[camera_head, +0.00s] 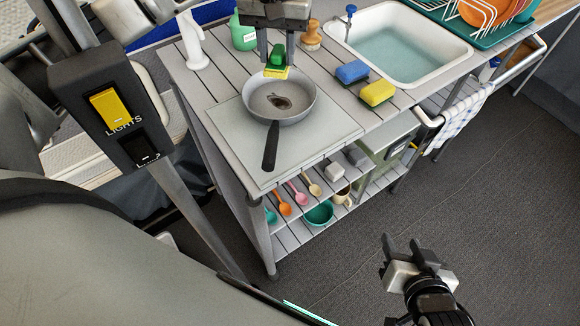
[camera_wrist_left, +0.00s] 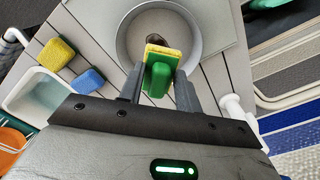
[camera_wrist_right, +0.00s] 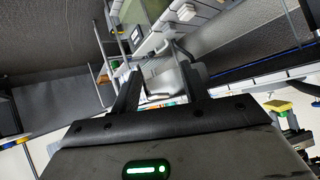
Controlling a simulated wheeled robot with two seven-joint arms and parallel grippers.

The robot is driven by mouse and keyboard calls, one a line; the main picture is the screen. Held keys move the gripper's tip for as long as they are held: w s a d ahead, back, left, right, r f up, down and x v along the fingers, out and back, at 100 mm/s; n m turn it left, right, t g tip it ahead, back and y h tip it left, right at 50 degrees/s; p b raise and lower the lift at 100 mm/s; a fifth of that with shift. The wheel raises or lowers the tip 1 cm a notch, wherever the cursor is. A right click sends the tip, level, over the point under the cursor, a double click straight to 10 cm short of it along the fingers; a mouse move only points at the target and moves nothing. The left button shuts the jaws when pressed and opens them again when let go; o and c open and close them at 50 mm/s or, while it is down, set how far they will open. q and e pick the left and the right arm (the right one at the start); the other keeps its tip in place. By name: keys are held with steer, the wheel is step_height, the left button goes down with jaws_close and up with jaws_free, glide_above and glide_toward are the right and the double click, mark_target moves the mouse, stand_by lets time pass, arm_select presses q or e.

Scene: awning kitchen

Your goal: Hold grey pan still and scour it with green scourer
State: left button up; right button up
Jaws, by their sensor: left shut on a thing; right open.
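The grey pan (camera_head: 296,114) sits on a pale board on the counter, its black handle (camera_head: 270,146) pointing to the front. A dark brown stain (camera_head: 279,101) marks its inside. My left gripper (camera_head: 277,66) is shut on the green scourer (camera_head: 278,57), which has a yellow pad, above the far rim of the pan. In the left wrist view the scourer (camera_wrist_left: 159,78) sits between the fingers and overlaps the pan (camera_wrist_left: 193,60); I cannot tell whether it touches. My right gripper (camera_head: 413,254) is open and empty, over the floor to the right of the counter's front, well away from the pan handle.
A blue sponge (camera_head: 352,72) and a yellow-green sponge (camera_head: 377,93) lie right of the pan, before the sink (camera_head: 399,47). A light-switch post (camera_head: 112,108) stands at left.

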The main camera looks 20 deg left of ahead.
steer(key=w+a+r+m+y, duration=0.2)
steer(key=w+a+r, duration=0.1)
steer(key=a+r, duration=0.6)
steer(key=m+y, duration=0.3)
steer(key=m, duration=0.1)
glide_toward(275, 155)
steer(key=x, duration=1.2)
steer(key=shift+w+a+f, duration=0.1)
steer(key=shift+a, duration=0.1)
jaws_close()
